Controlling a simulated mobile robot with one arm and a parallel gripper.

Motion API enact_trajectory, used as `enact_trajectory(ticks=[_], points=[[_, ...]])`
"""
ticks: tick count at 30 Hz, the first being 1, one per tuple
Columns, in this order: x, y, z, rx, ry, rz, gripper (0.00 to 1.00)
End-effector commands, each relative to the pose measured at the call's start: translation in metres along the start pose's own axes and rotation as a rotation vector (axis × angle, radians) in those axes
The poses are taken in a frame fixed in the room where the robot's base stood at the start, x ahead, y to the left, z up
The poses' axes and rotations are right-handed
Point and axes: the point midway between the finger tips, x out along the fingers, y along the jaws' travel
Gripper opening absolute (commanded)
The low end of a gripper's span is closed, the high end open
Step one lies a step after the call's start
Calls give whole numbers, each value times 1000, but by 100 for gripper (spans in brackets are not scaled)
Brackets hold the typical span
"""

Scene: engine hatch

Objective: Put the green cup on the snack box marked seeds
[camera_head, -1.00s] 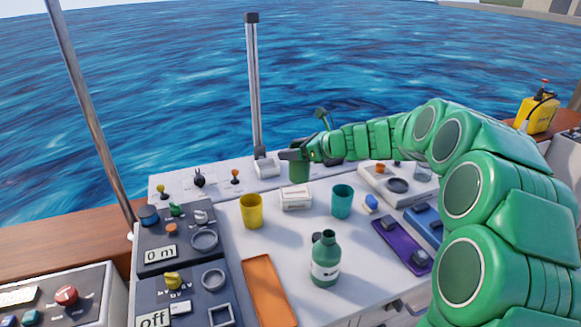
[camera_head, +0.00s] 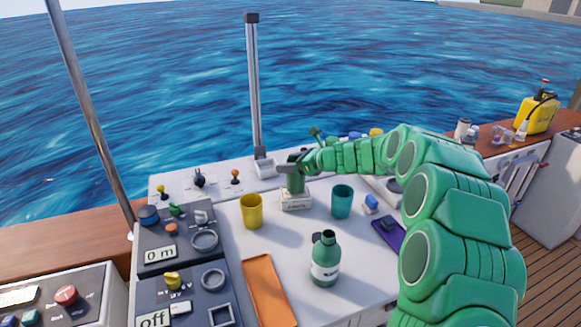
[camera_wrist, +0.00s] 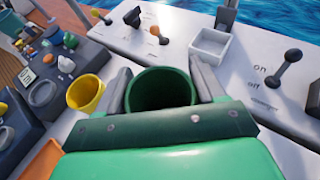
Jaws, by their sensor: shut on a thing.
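My gripper (camera_head: 292,168) is shut on the green cup (camera_head: 296,182), upright, over the white snack box (camera_head: 296,201). In the head view the cup's lower end meets the top of the box; I cannot tell whether it touches. The print on the box is too small to read. In the wrist view the green cup (camera_wrist: 163,92) sits between the two grey fingers (camera_wrist: 162,88), its open mouth facing up. The box is hidden there.
A yellow cup (camera_head: 251,211) stands left of the box and a teal cup (camera_head: 342,201) right of it. A green bottle (camera_head: 325,258) stands in front, near an orange tray (camera_head: 268,290). Levers (camera_head: 235,177) line the back panel. Bare counter lies between the cups and bottle.

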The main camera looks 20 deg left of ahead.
Motion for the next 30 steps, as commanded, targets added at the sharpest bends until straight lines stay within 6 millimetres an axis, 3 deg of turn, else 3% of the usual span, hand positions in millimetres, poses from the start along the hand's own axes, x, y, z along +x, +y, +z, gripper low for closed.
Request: enact_trajectory(ticks=[3,15,16,20,30], points=[[5,0,-11,1,-1,0,30],[6,0,-14,-1,-1,0,30],[6,0,-14,-1,-1,0,72],[6,0,-14,-1,-1,0,92],[5,0,-13,-1,-1,-1,94]])
